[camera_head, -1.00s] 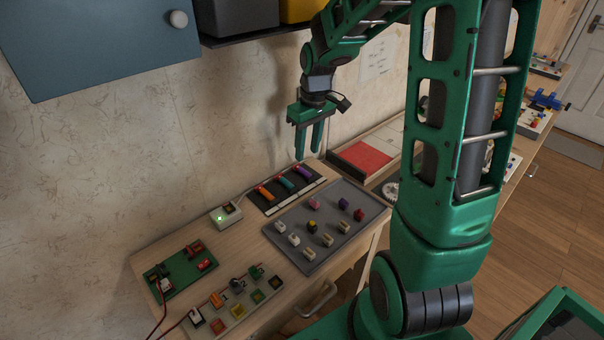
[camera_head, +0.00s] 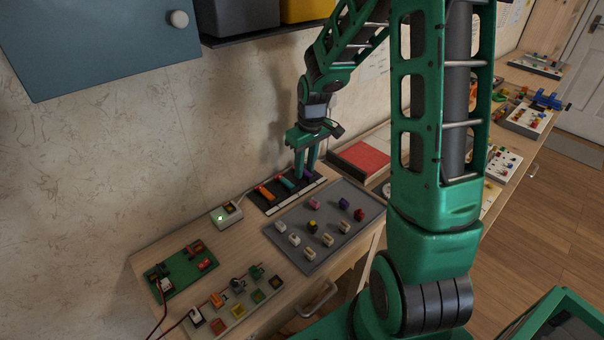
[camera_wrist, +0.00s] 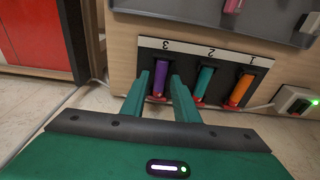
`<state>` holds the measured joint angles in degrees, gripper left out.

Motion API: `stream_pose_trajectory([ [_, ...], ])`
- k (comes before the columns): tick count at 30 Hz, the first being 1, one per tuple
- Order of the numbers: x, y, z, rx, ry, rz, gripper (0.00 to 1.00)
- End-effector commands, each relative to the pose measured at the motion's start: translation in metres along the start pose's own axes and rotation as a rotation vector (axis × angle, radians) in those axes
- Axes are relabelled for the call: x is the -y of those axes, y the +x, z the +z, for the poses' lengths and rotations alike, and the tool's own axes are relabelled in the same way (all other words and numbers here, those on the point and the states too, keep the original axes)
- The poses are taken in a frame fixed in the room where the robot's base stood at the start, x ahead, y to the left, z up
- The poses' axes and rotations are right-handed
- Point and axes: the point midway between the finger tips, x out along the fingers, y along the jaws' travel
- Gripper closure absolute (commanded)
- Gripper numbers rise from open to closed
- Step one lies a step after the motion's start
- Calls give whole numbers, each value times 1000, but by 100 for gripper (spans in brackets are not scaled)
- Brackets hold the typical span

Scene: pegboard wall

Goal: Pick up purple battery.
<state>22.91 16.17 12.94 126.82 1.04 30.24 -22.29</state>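The purple battery (camera_wrist: 163,66) sits in the slot marked 3 of a black battery holder (camera_wrist: 184,44). My gripper (camera_wrist: 160,82) is open, and in the wrist view its two green fingertips lie on either side of the purple battery's near end. I cannot tell whether the fingers touch it. In the head view my gripper (camera_head: 306,174) is down at the right end of the holder and largely hides the purple battery. A teal battery (camera_wrist: 204,80) sits in slot 2, close to the right finger, and an orange battery (camera_wrist: 241,88) sits in slot 1.
A grey tray (camera_head: 292,250) with several small blocks lies in front of the holder. A white box with a green light (camera_head: 226,215) is left of it. A red-topped case (camera_head: 358,157) stands to the right. The wall is close behind.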

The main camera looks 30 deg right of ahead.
Motion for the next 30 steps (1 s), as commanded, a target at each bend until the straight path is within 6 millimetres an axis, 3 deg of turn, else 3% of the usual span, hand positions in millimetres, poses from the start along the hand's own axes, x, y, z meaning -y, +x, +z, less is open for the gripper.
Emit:
stream_pose_trajectory([
  [1,0,0,0,0,0,0,86],
  [3,0,0,0,0,0,0,100],
  [17,0,-3,0,-1,0,0,100],
  [23,0,-18,-3,-3,0,1,100],
  [27,0,-38,-5,-4,0,2,100],
  [30,-20,-37,7,1,7,1,100],
])
